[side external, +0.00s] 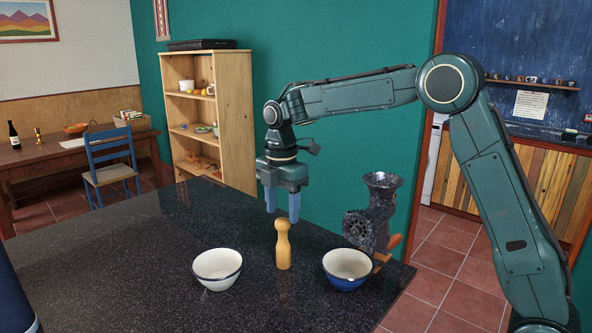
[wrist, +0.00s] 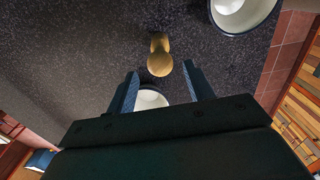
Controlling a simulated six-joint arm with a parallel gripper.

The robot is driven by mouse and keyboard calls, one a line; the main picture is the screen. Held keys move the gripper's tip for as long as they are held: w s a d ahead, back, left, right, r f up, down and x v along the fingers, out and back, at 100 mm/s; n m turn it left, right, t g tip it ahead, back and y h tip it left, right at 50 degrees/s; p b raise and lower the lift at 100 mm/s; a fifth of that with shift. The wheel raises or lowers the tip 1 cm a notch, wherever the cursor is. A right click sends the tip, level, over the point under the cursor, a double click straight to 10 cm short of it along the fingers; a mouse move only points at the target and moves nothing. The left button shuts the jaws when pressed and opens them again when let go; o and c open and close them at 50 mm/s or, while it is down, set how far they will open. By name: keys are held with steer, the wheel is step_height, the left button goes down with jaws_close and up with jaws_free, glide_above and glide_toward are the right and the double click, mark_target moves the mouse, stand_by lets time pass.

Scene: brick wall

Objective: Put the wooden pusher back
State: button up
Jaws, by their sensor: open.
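The wooden pusher (side external: 283,246) stands upright on the dark speckled counter, between two bowls. It is pale wood with a rounded knob on top. In the wrist view the pusher (wrist: 159,58) shows from above, just beyond the fingertips. My gripper (side external: 282,217) is open and empty, with its blue fingers pointing down, above and close to the pusher's top. In the wrist view my gripper (wrist: 160,83) has its two fingers spread apart. A dark metal grinder (side external: 375,215) with a flared hopper stands on the counter to the right.
A white bowl (side external: 217,269) stands left of the pusher, and a blue-and-white bowl (side external: 347,268) stands right of it, in front of the grinder. The counter (side external: 130,260) is clear to the left. A wooden handle (side external: 392,245) sticks out beside the grinder.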

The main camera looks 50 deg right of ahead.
steer(key=shift+r, duration=2.6)
steer(key=shift+s+r, duration=0.35)
steer(key=shift+s, duration=0.05)
steer(key=s+d+r+m+t, duration=0.1)
steer(key=s+r+m+t, duration=0.1)
steer(key=s+m, duration=0.7)
steer(key=s+r+m+t, duration=0.2)
steer(key=s+m, duration=0.2)
steer(key=s, duration=1)
steer(key=s+f+m+t, duration=0.1)
steer(key=s+f+m, duration=0.4)
steer(key=s, duration=0.2)
steer(key=shift+s+t, duration=0.3)
steer(key=shift+s, duration=0.1)
